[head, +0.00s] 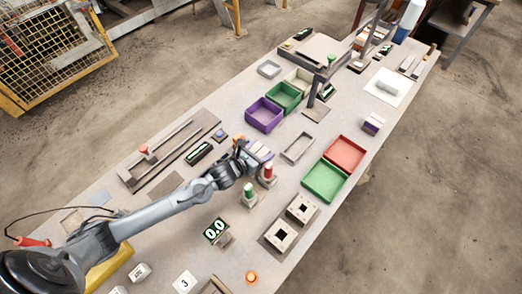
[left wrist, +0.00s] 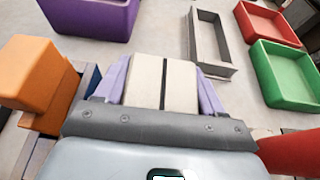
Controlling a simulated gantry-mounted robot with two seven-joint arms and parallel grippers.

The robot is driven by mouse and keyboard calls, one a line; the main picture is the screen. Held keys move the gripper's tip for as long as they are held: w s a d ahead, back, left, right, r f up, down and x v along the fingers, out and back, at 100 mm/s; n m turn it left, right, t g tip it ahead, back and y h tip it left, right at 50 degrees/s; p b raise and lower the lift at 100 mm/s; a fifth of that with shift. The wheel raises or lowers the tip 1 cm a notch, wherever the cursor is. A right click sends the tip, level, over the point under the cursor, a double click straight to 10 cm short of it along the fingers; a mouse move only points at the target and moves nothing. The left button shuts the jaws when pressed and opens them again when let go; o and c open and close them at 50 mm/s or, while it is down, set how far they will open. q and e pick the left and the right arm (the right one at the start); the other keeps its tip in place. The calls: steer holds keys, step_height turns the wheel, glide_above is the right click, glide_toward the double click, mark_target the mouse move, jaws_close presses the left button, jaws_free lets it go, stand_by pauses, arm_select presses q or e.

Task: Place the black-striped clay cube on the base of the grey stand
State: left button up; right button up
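The black-striped clay cube (left wrist: 165,82), cream with one dark stripe, is between the lavender fingers of my left gripper in the left wrist view. In the head view my left gripper (head: 260,152) is above the middle of the table, and the cube is too small there to make out clearly. The gripper looks shut on the cube. What appears to be the grey stand (head: 312,92) is a dark upright post on a flat grey base (head: 318,114), up and right of my gripper. The visible part of its base looks bare. My right gripper is not in view.
A purple bin (head: 264,115) and a green bin (head: 284,96) stand beyond my gripper. A grey rectangular frame (head: 298,147) lies to its right. A red-topped post (head: 267,172) is close by. An orange block (left wrist: 32,75) shows left of the fingers in the wrist view.

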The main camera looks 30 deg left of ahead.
arm_select(q)
steer(key=o, duration=0.4)
steer(key=shift+r, duration=0.15)
steer(key=shift+s+a+r+p, duration=0.1)
steer(key=shift+s+r+p, duration=0.35)
steer(key=shift+p, duration=0.3)
steer(key=p+v, duration=0.7)
steer(key=v, duration=0.2)
steer(key=shift+s, duration=0.2)
steer(key=shift+p+v, duration=0.4)
steer(key=shift+v, duration=0.35)
